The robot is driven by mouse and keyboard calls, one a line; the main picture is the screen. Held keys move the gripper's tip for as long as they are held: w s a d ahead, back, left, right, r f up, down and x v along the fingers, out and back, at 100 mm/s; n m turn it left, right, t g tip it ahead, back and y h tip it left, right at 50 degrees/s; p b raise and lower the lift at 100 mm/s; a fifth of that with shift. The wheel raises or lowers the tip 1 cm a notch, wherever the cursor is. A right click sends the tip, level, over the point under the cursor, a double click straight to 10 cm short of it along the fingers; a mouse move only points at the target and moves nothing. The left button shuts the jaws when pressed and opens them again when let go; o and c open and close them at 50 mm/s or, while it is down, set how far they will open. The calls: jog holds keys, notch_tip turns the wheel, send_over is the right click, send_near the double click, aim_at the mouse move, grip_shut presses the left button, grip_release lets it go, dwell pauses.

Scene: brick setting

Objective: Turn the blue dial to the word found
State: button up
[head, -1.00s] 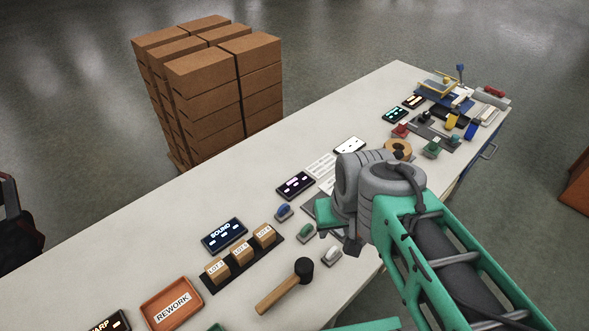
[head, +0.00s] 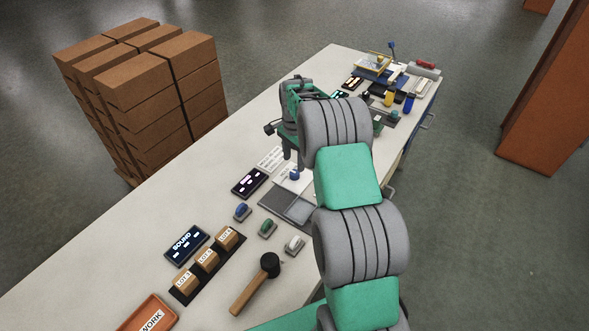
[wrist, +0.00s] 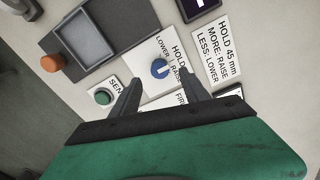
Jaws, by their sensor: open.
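The blue dial (wrist: 160,68) is round with a white pointer mark and sits on a white plate. The words LOWER, HOLD and RAISE are printed around it, partly covered; I cannot tell exactly which one the mark points to. The dial also shows in the head view (head: 294,173), just below my gripper. My gripper (wrist: 159,77) is open and empty, pointing down, with one finger on each side of the dial in the picture. I cannot tell whether either finger touches it.
A card (wrist: 217,52) reads HOLD 45 mm, MORE: RAISE, LESS: LOWER. Beside the dial plate are a green button (wrist: 103,97) and a grey panel with a square pane (wrist: 84,38) and an orange knob (wrist: 50,62).

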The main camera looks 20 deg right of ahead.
aim_at(294, 172)
notch_tip(294, 172, down, 6)
jog(key=shift+r+p, duration=0.2)
jog(key=shift+p, duration=0.15)
grip_shut()
dwell(0.4)
